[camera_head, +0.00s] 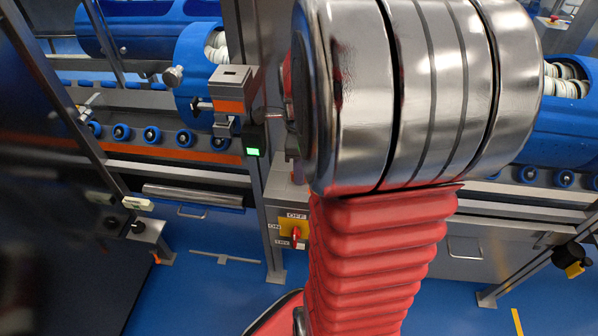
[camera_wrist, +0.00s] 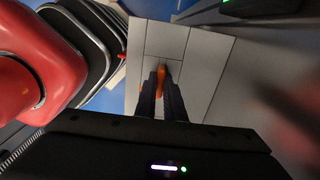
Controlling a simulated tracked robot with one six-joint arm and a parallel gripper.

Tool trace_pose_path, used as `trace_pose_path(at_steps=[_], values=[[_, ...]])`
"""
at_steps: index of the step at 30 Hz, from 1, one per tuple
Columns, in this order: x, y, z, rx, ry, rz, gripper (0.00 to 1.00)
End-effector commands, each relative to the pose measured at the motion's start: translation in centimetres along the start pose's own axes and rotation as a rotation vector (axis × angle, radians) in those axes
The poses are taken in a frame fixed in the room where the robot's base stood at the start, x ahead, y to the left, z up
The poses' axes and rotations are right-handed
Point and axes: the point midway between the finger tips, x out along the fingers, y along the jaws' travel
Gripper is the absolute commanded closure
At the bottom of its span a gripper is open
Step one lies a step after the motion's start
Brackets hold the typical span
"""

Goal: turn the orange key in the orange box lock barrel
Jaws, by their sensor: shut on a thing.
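In the wrist view, my gripper (camera_wrist: 161,88) points at a grey panelled surface, its two dark fingers close together. They are shut on a small orange piece, the orange key (camera_wrist: 161,72), which shows between the fingertips. The fingers hide most of the key, and I cannot tell whether it sits in a barrel or how far it is turned. In the head view, a grey box with an orange band (camera_head: 229,106) is fixed beside the steel post, left of my arm. No lock barrel can be made out.
In the head view, a steel post (camera_head: 257,190) carries a dark unit with a green light (camera_head: 252,151). A yellow switch plate with a red knob (camera_head: 295,232) is lower down. The blue floor (camera_head: 210,290) is open in front.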

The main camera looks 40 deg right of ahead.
Motion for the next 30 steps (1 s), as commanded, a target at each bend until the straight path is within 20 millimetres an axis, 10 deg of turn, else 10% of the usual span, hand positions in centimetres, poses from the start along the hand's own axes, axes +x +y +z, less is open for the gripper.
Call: trace_pose_path(at_steps=[12, 30], values=[[0.04, 0.08, 0.01, 0.236, 0.0, 0.003, 1.0], [0.04, 0.12, 0.02, 0.077, 0.0, 0.004, 1.0]])
